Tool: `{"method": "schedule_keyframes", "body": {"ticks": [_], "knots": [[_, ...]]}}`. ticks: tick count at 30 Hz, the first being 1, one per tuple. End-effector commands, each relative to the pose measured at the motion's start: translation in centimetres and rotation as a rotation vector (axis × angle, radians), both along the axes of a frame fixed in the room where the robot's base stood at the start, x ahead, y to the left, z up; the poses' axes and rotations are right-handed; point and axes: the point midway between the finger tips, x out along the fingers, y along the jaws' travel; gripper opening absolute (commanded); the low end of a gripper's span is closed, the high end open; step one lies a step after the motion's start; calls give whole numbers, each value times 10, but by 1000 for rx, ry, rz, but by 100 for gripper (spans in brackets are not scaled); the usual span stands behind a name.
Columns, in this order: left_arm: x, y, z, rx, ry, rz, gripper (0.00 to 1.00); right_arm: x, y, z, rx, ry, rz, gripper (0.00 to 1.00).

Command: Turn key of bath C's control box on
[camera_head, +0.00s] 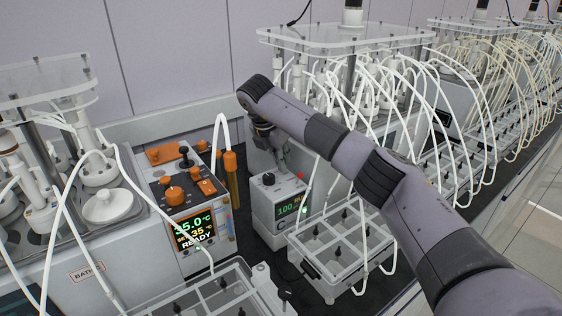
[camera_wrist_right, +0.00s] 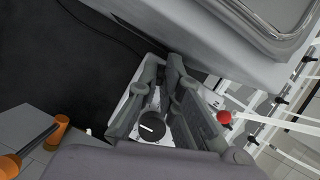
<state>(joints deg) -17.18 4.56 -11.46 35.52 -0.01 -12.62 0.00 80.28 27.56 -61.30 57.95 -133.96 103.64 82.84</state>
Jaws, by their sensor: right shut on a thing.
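The control box (camera_head: 266,212) is a small light-grey box in front of the middle reactor, with part of a large C on its front. Its display (camera_head: 288,208) glows green and reads 100. A black knob (camera_head: 268,179) is on its top, also seen in the right wrist view (camera_wrist_right: 151,127). My right gripper (camera_head: 283,166) reaches down to the box top beside the knob. In the right wrist view its fingers (camera_wrist_right: 172,85) are close together over the box, shut on what seems to be the key, which they hide. My left gripper is out of view.
A red button (camera_head: 300,176) is close to my right gripper, and a small green light (camera_head: 304,210) is on the box front. A control unit with an orange knob (camera_head: 174,196) reads 35.0°C and READY. Clear trays (camera_head: 335,235) and white tubes crowd the right.

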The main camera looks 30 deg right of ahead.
Motion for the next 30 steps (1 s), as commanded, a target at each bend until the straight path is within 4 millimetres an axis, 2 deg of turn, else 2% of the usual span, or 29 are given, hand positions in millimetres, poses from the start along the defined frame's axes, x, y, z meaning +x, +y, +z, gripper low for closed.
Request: {"method": "schedule_keyframes", "body": {"ticks": [12, 30], "knots": [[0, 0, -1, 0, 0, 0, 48, 2, 1, 2, -1, -4, -268, 0], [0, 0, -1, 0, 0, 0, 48, 3, 1, 2, 1, -5, -343, 0]]}}
